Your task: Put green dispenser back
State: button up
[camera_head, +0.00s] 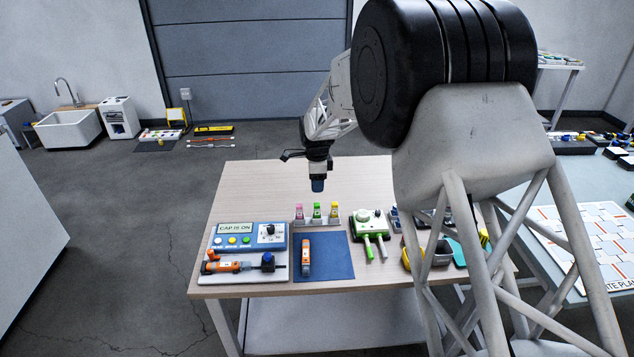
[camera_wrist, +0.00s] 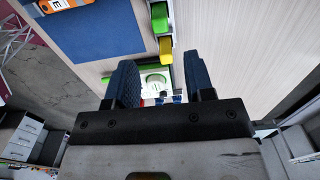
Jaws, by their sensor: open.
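The green dispenser (camera_head: 317,210) stands upright in the middle of a small white rack (camera_head: 299,221), between a pink dispenser (camera_head: 299,211) and a yellow dispenser (camera_head: 334,210). My gripper (camera_head: 318,186) is above and behind the rack in the head view, clear of the dispensers. In the wrist view my gripper (camera_wrist: 160,72) is open, with nothing between its two blue fingers but a view of a green-and-white device below. The green dispenser (camera_wrist: 158,18) and the yellow dispenser (camera_wrist: 166,48) show beyond the fingers there.
A blue mat (camera_head: 335,267) in front of the rack bears an orange tool (camera_head: 306,256). A blue control panel (camera_head: 228,243) and a white tray with an orange device stand left. The green-and-white device (camera_head: 370,226) stands right. The wooden table's back (camera_head: 250,185) is clear.

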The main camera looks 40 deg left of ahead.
jog(key=shift+d, duration=0.1)
dwell(0.6)
